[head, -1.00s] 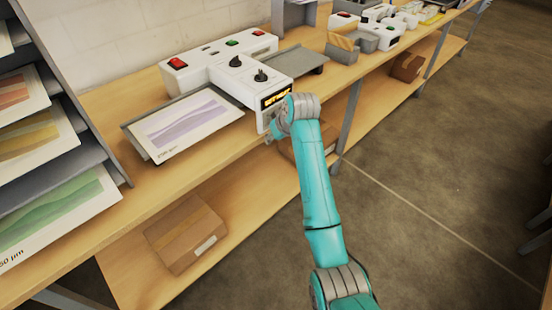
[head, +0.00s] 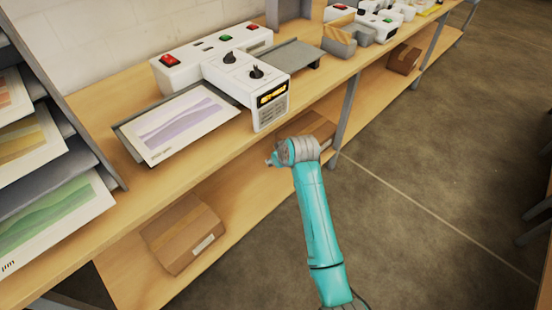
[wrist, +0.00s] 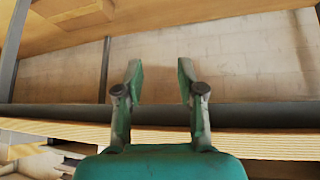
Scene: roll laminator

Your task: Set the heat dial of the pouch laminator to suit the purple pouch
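The white pouch laminator (head: 225,68) stands on the wooden bench with two black dials on top, one at the upper left (head: 229,57) and one at the lower right (head: 256,71). I cannot read which is the heat dial. In the wrist view my gripper (wrist: 160,80) is open with nothing between the fingers.
A rack of colored pouches (head: 50,205) stands at the left. A grey outfeed tray (head: 285,65) and other machines (head: 375,20) lie to the right. A cardboard box (head: 185,235) is on the lower shelf. The bench edge is close to my gripper.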

